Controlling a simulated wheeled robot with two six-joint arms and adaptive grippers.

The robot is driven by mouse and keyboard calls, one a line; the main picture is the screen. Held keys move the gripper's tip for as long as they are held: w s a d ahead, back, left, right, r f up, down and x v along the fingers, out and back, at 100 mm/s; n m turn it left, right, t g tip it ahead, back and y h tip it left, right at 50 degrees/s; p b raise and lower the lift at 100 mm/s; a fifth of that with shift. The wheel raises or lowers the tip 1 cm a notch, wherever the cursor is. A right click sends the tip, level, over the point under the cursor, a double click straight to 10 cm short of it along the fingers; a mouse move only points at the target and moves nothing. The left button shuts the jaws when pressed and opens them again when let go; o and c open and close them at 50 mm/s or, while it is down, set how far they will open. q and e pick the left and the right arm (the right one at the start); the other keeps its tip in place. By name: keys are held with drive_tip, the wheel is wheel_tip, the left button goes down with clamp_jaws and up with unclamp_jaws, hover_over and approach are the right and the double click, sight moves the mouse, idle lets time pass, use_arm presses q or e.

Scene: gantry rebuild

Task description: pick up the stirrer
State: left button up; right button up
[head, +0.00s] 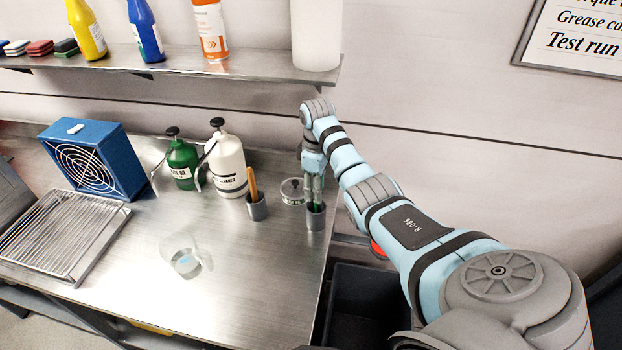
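My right gripper (314,180) points down at the right end of the steel bench, just above a small grey cup (315,219). Something thin and green stands in this cup, between or right behind the fingertips. At this size I cannot tell whether the fingers are shut on it. A second grey cup (257,208) stands to the left, with an orange-brown handle (252,184) sticking up from it. I cannot tell for sure which of these is the stirrer. My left gripper is not in view.
A round lidded tin (292,191) stands close left of the gripper. A white bottle (228,163), a green bottle (183,164), a blue fan box (92,160) and a wire rack (62,233) stand further left. A clear beaker (184,262) is in front. A shelf (170,64) overhangs behind.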

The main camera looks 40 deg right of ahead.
clamp_jaws()
drive_tip(key=shift+a+r, duration=0.1)
